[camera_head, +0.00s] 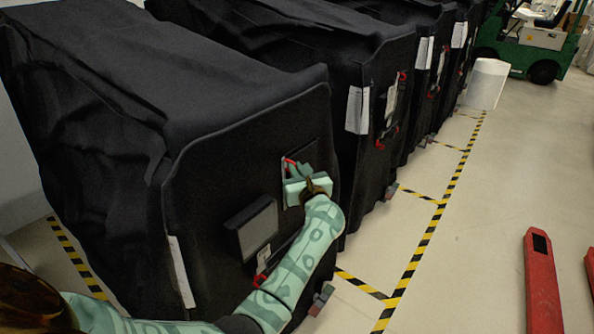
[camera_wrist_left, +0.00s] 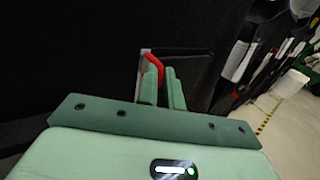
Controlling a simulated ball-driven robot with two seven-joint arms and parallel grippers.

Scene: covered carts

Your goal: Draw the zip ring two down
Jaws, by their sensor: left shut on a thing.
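The nearest cart wears a black cover (camera_head: 90,110) with a squared front panel. A red zip ring (camera_head: 290,161) sits high on that front, beside a dark flat panel. My left gripper (camera_head: 297,173) reaches up to it and is shut on it. In the left wrist view the red ring (camera_wrist_left: 153,61) shows between the two pale green fingers (camera_wrist_left: 161,78); part of it is hidden by them. A second red piece (camera_head: 259,280) shows lower on the same front, left of my forearm. My right gripper is not in view.
A dark box (camera_head: 252,228) juts from the cart front, left of my arm. More covered carts (camera_head: 290,40) with white labels (camera_head: 357,110) stand behind. Yellow-black tape (camera_head: 418,250) marks the floor. A red pallet fork (camera_head: 541,285) lies right; floor between is clear.

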